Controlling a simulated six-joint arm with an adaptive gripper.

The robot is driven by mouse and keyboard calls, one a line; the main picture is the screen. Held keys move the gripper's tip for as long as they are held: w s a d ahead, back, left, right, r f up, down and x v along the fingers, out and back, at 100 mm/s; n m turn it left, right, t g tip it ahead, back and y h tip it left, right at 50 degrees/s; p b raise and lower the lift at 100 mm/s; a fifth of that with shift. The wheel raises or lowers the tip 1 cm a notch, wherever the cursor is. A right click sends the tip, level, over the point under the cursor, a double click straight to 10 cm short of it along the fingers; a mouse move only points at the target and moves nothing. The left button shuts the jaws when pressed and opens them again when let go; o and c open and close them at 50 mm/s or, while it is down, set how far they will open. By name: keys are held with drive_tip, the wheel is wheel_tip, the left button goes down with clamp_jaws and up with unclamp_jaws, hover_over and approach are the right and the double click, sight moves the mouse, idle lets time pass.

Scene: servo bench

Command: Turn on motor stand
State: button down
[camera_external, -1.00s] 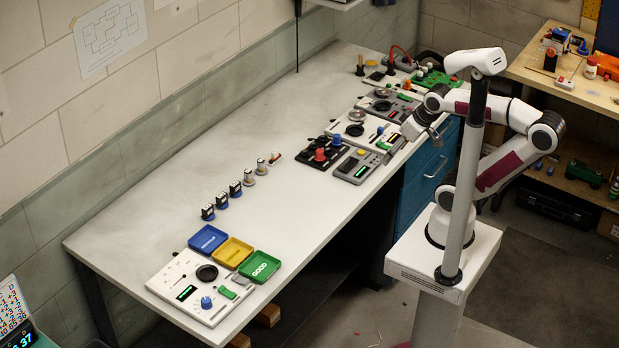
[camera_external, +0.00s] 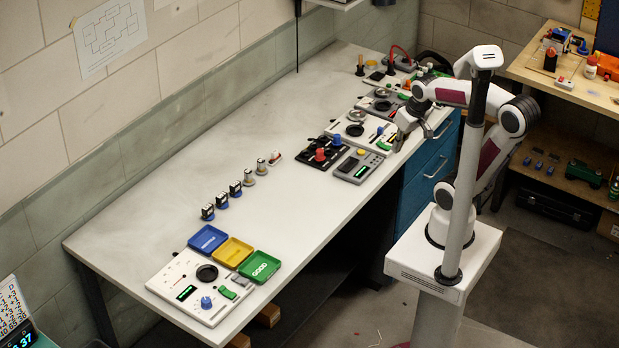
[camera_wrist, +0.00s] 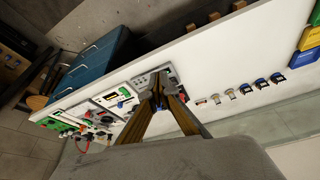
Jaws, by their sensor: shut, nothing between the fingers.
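Several device panels lie on the bench; I cannot tell for certain which is the motor stand. A white panel with a round black part (camera_external: 355,130) and a green switch lies at the bench's right edge. Another white panel (camera_external: 183,268) with a blue knob and green switch lies at the near left end. My gripper (camera_external: 399,147) is shut and empty above the right edge, by the first white panel. In the wrist view my fingers (camera_wrist: 160,88) are together in front of a grey box (camera_wrist: 144,80).
Close by are a grey box with a display (camera_external: 357,167) and a black box with red and blue knobs (camera_external: 322,154). Blue (camera_external: 208,238), yellow (camera_external: 233,251) and green (camera_external: 260,266) trays stand near the left end. The bench's middle is mostly clear.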

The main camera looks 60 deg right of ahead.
drive_tip(key=w+d+f+n, duration=0.1)
drive_tip(key=w+d, duration=0.5)
drive_tip(key=d, duration=0.5)
drive_tip(key=w+d+f+n, duration=0.1)
drive_tip(key=w+d+n, duration=0.1)
drive_tip(key=w+d, duration=0.5)
drive_tip(key=d, duration=0.4)
drive_tip(key=shift+f+y, duration=0.2)
drive_tip(key=shift+y, duration=0.2)
drive_tip(key=shift+w+f, duration=0.1)
hover_over(381, 143)
drive_tip(key=f, duration=1.1)
drive_tip(key=shift+s+f, duration=0.15)
drive_tip(key=shift+s, duration=0.15)
drive_tip(key=shift+x, duration=0.95)
drive_tip(key=shift+s, duration=0.15)
drive_tip(key=shift+a+f, duration=0.1)
drive_tip(key=shift+f, duration=0.05)
